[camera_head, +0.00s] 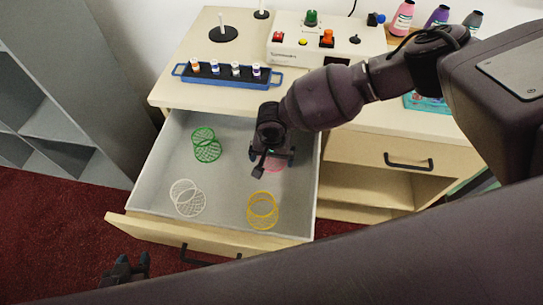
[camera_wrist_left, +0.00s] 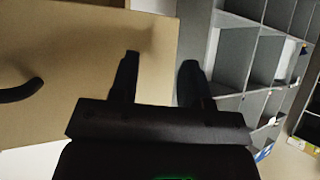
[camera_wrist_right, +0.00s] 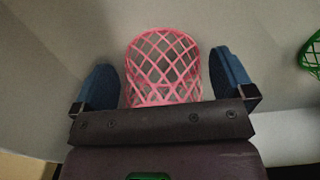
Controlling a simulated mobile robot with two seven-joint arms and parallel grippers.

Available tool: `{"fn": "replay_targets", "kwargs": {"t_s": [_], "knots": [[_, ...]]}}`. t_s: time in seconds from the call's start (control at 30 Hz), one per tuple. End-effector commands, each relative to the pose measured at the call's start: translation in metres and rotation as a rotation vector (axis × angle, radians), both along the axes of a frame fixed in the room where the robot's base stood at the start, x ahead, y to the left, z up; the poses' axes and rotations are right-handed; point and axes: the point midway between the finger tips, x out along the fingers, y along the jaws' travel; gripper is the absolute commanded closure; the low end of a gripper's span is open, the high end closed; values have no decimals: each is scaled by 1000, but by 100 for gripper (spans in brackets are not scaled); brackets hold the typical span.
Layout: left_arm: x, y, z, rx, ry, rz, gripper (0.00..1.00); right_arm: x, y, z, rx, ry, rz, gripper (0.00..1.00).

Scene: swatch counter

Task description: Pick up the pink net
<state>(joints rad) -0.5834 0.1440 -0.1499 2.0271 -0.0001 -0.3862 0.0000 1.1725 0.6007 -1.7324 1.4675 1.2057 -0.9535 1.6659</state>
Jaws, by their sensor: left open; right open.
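The pink net (camera_head: 274,164) lies in the open drawer, mostly hidden under my right gripper in the head view. In the right wrist view the pink net (camera_wrist_right: 163,68) shows as a mesh cylinder between the two blue fingertips. My right gripper (camera_wrist_right: 163,82) is open, with a gap between each finger and the net. In the head view my right gripper (camera_head: 271,162) is inside the drawer area. My left gripper (camera_head: 132,266) is low at the left, in front of the drawer. It is open and empty in the left wrist view (camera_wrist_left: 158,85).
The drawer (camera_head: 225,226) also holds a green net (camera_head: 206,148), a white net (camera_head: 187,198) and a yellow net (camera_head: 262,211). A blue tray (camera_head: 228,82) with several small bottles stands on the counter above. Grey shelves (camera_head: 50,110) stand at the left.

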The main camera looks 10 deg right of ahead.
Motion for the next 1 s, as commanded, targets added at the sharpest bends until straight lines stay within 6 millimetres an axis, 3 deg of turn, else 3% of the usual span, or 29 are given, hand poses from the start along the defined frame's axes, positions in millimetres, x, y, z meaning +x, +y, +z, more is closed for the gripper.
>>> {"fn": "replay_targets", "kwargs": {"t_s": [0.2,0.47,0.83,1.0], "knots": [[2,0,5,0,-9,-1,57,0,0,0,0,-1,0,2],[1,0,2,0,-4,0,57,0,0,0,0,-1,0,41],[0,0,0,1,2,0,57,0,0,4,1,-1,0,43],[2,0,8,1,-9,0,57,1,0,24,1,-4,0,43]]}}
